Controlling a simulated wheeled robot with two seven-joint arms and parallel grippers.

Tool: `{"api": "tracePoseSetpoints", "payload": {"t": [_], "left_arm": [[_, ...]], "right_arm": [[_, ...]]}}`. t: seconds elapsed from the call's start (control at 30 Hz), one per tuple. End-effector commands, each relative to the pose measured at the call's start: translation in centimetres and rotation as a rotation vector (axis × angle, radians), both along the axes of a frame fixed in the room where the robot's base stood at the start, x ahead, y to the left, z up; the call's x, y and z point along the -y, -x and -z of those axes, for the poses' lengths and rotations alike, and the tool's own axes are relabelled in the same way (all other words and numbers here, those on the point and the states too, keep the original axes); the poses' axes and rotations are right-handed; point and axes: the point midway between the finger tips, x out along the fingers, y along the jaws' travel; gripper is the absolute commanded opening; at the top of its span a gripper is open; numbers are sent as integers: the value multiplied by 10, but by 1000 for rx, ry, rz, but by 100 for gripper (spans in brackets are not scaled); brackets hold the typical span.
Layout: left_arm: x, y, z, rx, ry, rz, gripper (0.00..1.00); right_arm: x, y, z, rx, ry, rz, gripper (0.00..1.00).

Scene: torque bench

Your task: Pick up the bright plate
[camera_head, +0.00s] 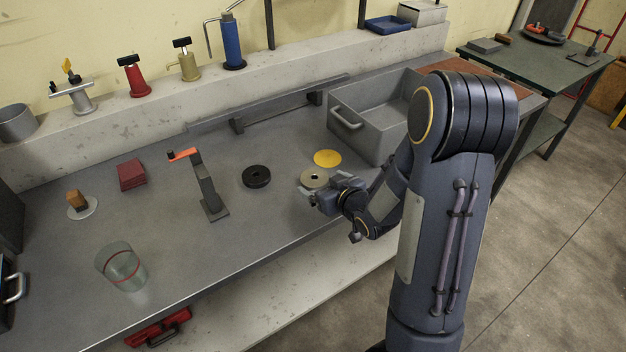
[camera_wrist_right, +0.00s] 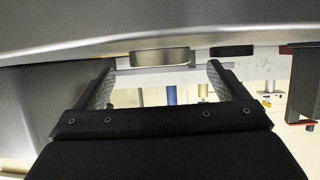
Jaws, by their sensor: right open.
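A pale metal disc with a dark centre hole, which I take as the bright plate (camera_head: 309,173), lies flat on the grey bench near its front edge. My right gripper (camera_head: 318,196) is low over the bench, just in front of this disc and partly covering its near side. In the right wrist view the disc (camera_wrist_right: 160,58) shows edge-on between and just beyond the tips of my open right fingers (camera_wrist_right: 161,72). Nothing is held. I cannot tell whether the fingers touch the disc. My left gripper is not in view.
A yellow disc (camera_head: 327,158) lies just behind the pale one. A black disc (camera_head: 256,176) lies to its left. A grey bin (camera_head: 362,130) stands behind, to the right. A lever stand (camera_head: 208,190) and a glass (camera_head: 121,266) are further left. The bench between them is clear.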

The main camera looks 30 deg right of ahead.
Motion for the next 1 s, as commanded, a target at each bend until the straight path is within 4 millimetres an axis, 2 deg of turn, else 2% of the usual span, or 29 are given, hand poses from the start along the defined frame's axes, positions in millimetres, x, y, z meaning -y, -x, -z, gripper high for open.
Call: {"api": "tracePoseSetpoints", "payload": {"t": [0.1,0.2,0.5,1.0], "left_arm": [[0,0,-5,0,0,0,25],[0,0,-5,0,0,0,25],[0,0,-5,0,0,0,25],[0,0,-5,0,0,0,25]], "right_arm": [[-2,-19,4,-2,3,-2,94],[-2,-29,9,-2,1,0,94],[-1,-33,10,0,0,1,94],[-1,-33,10,-1,0,1,28]]}}
